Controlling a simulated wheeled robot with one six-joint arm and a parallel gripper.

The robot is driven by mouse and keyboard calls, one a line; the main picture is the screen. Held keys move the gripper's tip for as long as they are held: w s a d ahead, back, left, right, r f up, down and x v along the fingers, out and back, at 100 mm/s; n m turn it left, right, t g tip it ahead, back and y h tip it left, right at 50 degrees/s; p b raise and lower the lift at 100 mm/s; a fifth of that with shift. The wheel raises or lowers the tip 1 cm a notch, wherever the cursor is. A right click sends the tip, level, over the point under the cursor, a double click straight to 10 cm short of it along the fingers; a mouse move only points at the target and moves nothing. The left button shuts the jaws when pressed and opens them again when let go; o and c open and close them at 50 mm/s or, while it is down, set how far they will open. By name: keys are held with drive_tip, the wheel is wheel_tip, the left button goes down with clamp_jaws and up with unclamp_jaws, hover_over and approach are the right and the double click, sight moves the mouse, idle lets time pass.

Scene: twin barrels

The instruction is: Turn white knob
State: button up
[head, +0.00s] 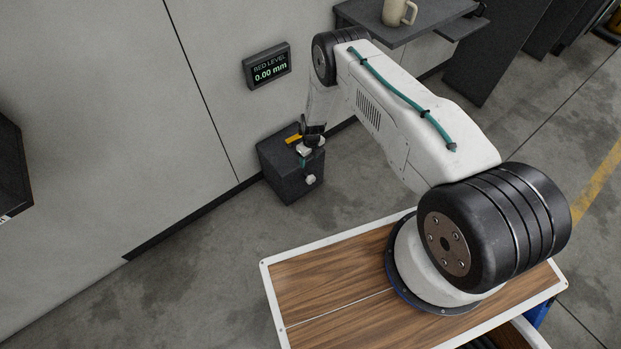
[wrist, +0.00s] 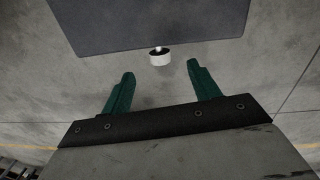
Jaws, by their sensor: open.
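The white knob (head: 310,180) is a small round cylinder on the side face of a dark grey box (head: 287,186) that stands on the floor against the wall. In the wrist view the white knob (wrist: 160,57) lies just beyond the fingertips, roughly midway between them, with the dark box (wrist: 150,22) behind it. My gripper (wrist: 159,70) has two green fingers spread apart, with nothing between them. In the head view my gripper (head: 303,161) is small and partly hidden by my wrist, close to the box above the knob. I see no contact with the knob.
A wall display (head: 267,66) reads "BED LEVEL 0.00 mm". An orange-yellow piece (head: 293,139) shows by the box top. A dark shelf (head: 400,25) with a beige mug (head: 397,11) is at the upper right. The floor left of the box is clear.

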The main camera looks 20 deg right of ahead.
drive_tip(key=m, duration=0.1)
hover_over(311, 177)
wheel_tip(311, 177, down, 5)
drive_tip(key=shift+d+r, duration=0.1)
drive_tip(key=shift+d, duration=0.05)
drive_tip(key=shift+a+f, duration=0.15)
drive_tip(key=shift+f, duration=1.7)
drive_tip(key=shift+a+f, duration=0.1)
drive_tip(key=shift+f, duration=1.75)
drive_tip(key=shift+d, duration=0.1)
drive_tip(key=c, duration=1)
